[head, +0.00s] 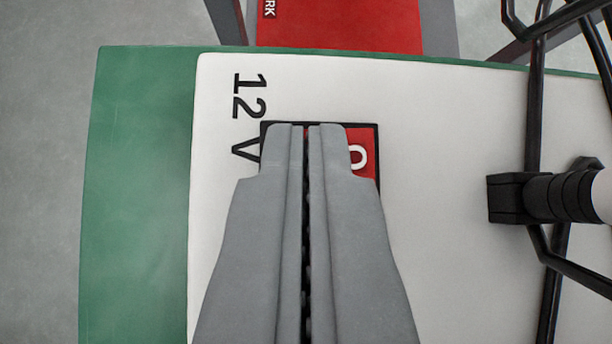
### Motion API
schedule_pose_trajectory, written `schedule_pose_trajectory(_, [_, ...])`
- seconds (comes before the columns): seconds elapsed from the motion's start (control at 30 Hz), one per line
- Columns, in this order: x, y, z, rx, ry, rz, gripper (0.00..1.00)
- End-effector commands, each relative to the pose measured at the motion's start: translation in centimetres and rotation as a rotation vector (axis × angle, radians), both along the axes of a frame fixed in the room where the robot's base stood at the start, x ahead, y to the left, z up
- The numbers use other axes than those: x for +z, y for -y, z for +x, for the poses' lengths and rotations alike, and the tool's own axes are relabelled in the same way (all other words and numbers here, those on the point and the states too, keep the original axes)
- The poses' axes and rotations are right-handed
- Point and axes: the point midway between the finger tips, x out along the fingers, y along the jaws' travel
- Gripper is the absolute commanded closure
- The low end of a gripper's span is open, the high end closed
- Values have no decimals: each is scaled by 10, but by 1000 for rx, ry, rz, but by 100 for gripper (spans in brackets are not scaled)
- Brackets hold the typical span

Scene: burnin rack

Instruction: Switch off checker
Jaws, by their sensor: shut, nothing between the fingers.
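A white panel labelled "12 V" (450,110), set on a green board (140,190), fills the middle and right of the head view. On it is a red rocker switch (364,140) in a black frame, with part of a white "O" mark showing at its right end. My gripper (306,128) is shut and empty, its fingertips over the switch. The fingers hide most of the switch, so I cannot tell its position or whether the tips touch it.
A black connector (510,198) with a cylindrical body and several black cables (536,90) stand at the right, close to the gripper. A red part (340,25) with partly cut lettering lies beyond the board's top edge. Grey floor (45,150) shows at the left.

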Motion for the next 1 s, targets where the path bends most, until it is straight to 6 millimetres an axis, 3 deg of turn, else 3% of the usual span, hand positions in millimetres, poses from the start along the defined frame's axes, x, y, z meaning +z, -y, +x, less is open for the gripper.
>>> schedule_pose_trajectory(0.23, [11, -1, 1, 0, 2, 1, 100])
schedule_pose_trajectory(0.43, [45, -5, 4, 1, 3, -1, 100])
schedule_pose_trajectory(0.8, [92, 22, -42, -2, 1, 0, 100])
schedule_pose_trajectory(1.0, [106, 28, -54, -1, 1, 0, 100])
